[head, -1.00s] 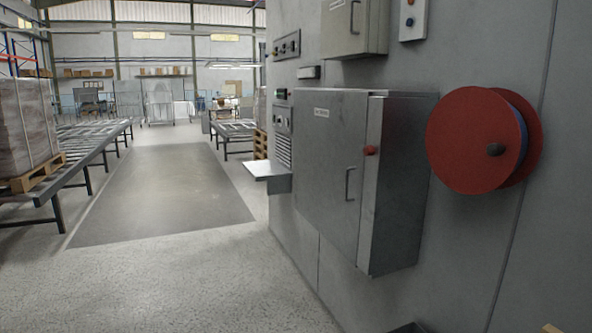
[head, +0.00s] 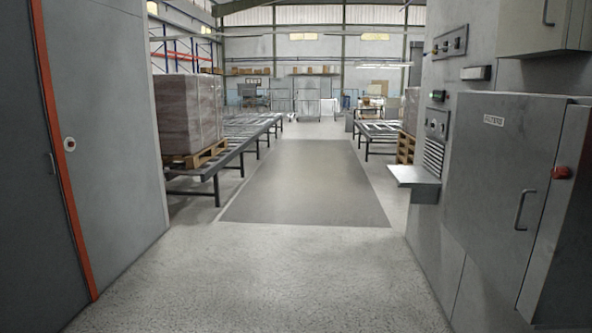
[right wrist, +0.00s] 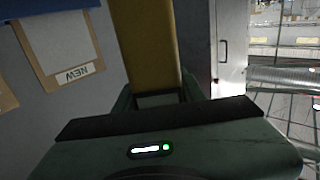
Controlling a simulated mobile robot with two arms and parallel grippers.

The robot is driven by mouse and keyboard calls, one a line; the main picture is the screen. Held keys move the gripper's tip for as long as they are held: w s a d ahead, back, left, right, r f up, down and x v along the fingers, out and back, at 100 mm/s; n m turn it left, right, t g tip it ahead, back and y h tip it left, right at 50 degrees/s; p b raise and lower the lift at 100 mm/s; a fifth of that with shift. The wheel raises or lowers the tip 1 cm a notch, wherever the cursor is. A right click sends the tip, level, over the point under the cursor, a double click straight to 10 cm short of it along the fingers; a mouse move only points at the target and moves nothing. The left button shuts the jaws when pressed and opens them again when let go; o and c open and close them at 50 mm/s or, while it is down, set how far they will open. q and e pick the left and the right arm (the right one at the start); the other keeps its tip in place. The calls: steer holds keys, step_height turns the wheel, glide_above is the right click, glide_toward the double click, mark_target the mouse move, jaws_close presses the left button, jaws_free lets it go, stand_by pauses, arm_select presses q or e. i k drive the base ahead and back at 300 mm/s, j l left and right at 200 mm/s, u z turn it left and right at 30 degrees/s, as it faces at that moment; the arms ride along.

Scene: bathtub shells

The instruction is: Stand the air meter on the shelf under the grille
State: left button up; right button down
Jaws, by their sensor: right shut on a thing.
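The small grey shelf (head: 414,175) juts from the machine wall at the right of the head view. The slatted grille (head: 433,156) is just above it, and the shelf's visible top looks bare. In the right wrist view my right gripper (right wrist: 156,97) is shut on a long yellow thing, apparently the air meter (right wrist: 147,45). Its far end runs out of the picture, so its full shape is hidden. Neither gripper shows in the head view, and my left gripper is in no view.
A grey cabinet (head: 500,190) with a handle protrudes right of the shelf. A grey panel with an orange edge (head: 62,150) stands at the left. Loaded conveyors (head: 235,145) lie farther off. The floor (head: 270,270) ahead is clear.

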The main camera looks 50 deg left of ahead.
mark_target(408, 173)
steer(key=i+j+u, duration=0.1)
steer(key=i+u, duration=0.8)
steer(key=i+l+u, duration=0.2)
steer(key=u, duration=0.25)
steer(key=i+l, duration=0.1)
steer(key=i, duration=3.3)
steer(key=i+l, duration=0.15)
steer(key=i, duration=3.2)
steer(key=i+z, duration=0.45)
steer(key=i+j+z, duration=0.15)
steer(key=z, duration=0.25)
steer(key=i+j+z, duration=0.3)
steer(key=z, duration=0.15)
steer(key=i+z, duration=0.1)
steer(key=z, duration=2.2)
